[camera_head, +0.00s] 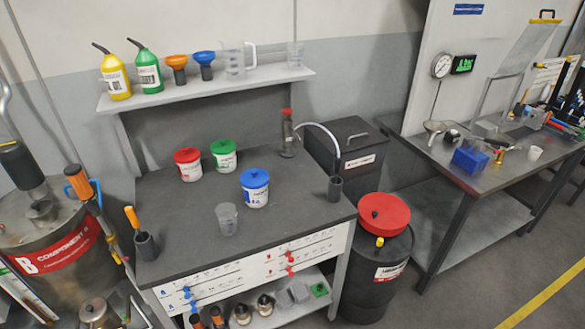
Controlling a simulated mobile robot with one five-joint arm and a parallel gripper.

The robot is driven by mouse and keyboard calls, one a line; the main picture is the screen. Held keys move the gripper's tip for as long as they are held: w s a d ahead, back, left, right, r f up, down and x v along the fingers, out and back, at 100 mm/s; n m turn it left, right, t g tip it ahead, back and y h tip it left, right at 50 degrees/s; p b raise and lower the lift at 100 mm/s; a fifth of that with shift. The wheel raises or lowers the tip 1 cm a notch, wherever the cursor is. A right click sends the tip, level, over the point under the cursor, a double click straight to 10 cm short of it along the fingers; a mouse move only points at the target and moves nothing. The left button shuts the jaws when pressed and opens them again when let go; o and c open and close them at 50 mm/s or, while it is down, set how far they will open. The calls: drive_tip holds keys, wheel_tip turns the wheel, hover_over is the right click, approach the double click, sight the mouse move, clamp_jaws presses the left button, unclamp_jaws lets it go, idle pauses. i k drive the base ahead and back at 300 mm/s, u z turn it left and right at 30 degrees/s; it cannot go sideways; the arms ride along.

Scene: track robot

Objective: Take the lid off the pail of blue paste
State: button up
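A white pail (256,198) with a blue label stands upright on the dark bench top, right of the bench's middle. Its blue lid (254,177) sits on top and covers the pail's mouth, so the contents are hidden. Nothing is touching the lid. My gripper is not in view.
Red-lidded (188,170) and green-lidded (224,161) pails stand behind left on the dark bench (175,245). A clear beaker (227,219) stands in front left of the blue-lidded pail, a dark cup (335,189) to its right. The bench's front left is mostly clear.

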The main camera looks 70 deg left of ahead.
sight(254, 178)
drive_tip(key=z, duration=0.05)
drive_tip(key=i, duration=1.2)
drive_tip(key=u, duration=1.5)
drive_tip(key=k, duration=0.2)
drive_tip(key=u, duration=2.45)
drive_tip(key=i, duration=1)
drive_tip(key=u, duration=0.35)
